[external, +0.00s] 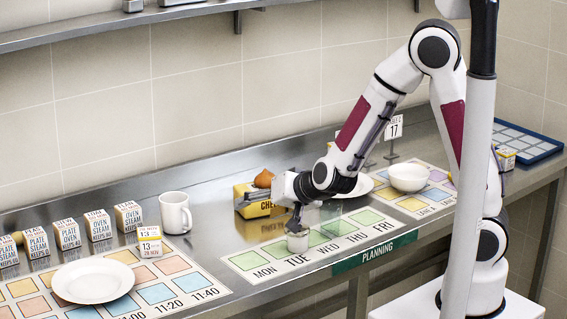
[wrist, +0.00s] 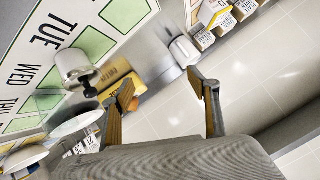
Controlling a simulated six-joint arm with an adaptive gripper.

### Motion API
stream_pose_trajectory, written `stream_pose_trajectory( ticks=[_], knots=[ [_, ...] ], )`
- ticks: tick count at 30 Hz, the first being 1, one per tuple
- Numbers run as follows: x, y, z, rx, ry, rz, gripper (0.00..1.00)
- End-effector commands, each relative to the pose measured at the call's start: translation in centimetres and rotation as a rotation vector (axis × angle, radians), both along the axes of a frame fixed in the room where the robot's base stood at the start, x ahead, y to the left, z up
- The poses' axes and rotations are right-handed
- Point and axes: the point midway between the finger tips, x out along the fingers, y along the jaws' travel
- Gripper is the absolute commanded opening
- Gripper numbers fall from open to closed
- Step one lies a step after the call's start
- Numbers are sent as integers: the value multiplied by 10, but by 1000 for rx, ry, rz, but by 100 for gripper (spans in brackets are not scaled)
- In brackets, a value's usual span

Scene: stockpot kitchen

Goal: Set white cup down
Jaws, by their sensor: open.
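The white cup (external: 175,212) is a mug with a handle. It stands upright on the steel counter, left of the yellow box, and also shows in the wrist view (wrist: 183,50). My gripper (external: 296,217) is over the planning strip, well to the right of the cup. In the wrist view my gripper (wrist: 166,90) has its fingers spread with nothing between them. A small pale round container (external: 297,242) sits under the gripper near TUE; in the wrist view it (wrist: 73,63) is left of the fingers. I cannot tell if a finger touches it.
A yellow box (external: 251,209) with a brown onion-like item (external: 263,179) stands behind my gripper. A white plate (external: 93,281) and several small boxes (external: 66,234) are at left. A white bowl (external: 409,178) is at right. Bare counter lies between cup and yellow box.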

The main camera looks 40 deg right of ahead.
Motion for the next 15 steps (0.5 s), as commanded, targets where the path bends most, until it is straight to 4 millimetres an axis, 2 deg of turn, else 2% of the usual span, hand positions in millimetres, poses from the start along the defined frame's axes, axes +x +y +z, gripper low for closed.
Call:
stream_pose_trajectory(
  ticks=[1,6,15],
  knots=[
    [0,3,-9,-13,-8,-14,60],
    [1,5,-28,-54,-56,-73,60],
    [-7,2,-55,-158,-165,-162,60]
  ],
)
